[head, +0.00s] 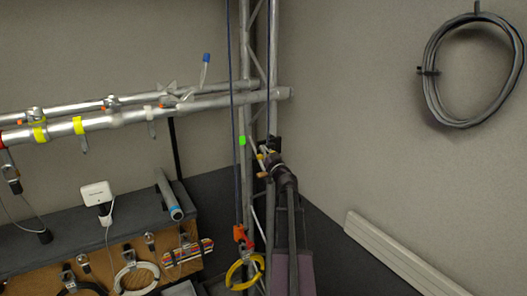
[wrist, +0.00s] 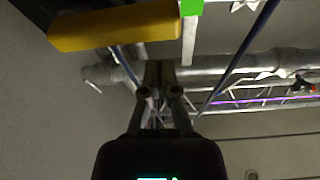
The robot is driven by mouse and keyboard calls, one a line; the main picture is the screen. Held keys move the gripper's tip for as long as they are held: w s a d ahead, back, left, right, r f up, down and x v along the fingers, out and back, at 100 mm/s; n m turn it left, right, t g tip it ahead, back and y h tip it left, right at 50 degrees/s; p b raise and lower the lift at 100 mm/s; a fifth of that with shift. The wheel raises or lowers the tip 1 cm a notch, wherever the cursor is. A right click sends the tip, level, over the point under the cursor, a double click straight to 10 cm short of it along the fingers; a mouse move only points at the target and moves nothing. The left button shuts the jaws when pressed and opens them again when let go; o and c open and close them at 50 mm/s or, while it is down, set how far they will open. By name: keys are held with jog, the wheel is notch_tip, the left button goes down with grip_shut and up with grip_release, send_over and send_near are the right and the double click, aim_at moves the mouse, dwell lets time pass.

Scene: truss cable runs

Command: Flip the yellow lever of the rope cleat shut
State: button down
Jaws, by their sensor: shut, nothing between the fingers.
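The yellow lever (wrist: 115,25) is a thick bar across the upper left of the wrist view, close to the camera. In the head view a small yellow piece (head: 260,157) shows beside the upright truss. My gripper (wrist: 161,72) is shut and empty; its fingertips show below and right of the lever in the wrist view, with no clear contact. In the head view my gripper (head: 266,160) is at the upright, partly hidden by my wrist. The cleat's body is hard to make out. A dark blue rope (head: 233,100) runs down the upright.
A green tape mark (head: 242,141) is on the upright truss (head: 246,60). Horizontal pipes (head: 130,116) with clamps extend left. A yellow cable coil (head: 244,271) hangs below near an orange-red fitting (head: 242,236). A bench (head: 60,235) stands lower left; a grey cable coil (head: 432,85) hangs on the right wall.

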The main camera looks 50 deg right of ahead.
jog(key=r+b+v, duration=0.1)
jog(key=b+v, duration=0.1)
jog(key=v, duration=0.7)
jog(key=shift+s+b, duration=0.35)
jog(key=shift+s, duration=0.2)
jog(key=shift+f, duration=0.1)
jog(key=w+a+f+m+g+h+b, duration=0.45)
jog(key=w+a+f+g, duration=0.25)
jog(key=w+a+f, duration=0.4)
jog(key=a+f+g+y+b, duration=0.4)
jog(key=a+f+g+b, duration=0.1)
jog(key=a+f, duration=0.9)
jog(key=s+a+f+n+g+y+b, duration=0.2)
jog(key=s+a+f+n+g, duration=0.1)
jog(key=a, duration=0.7)
jog(key=s+a+f+n+g+y+b, duration=0.1)
jog(key=s+a+f+n+g+y, duration=0.2)
jog(key=s+a+f, duration=0.3)
jog(key=s+a+f+n+g+y+b, duration=0.2)
jog(key=a+f, duration=0.4)
jog(key=a, duration=0.9)
jog(key=shift+s+a+n+g+b, duration=0.2)
jog(key=shift+s+n+g+b, duration=0.2)
jog(key=shift+s, duration=0.75)
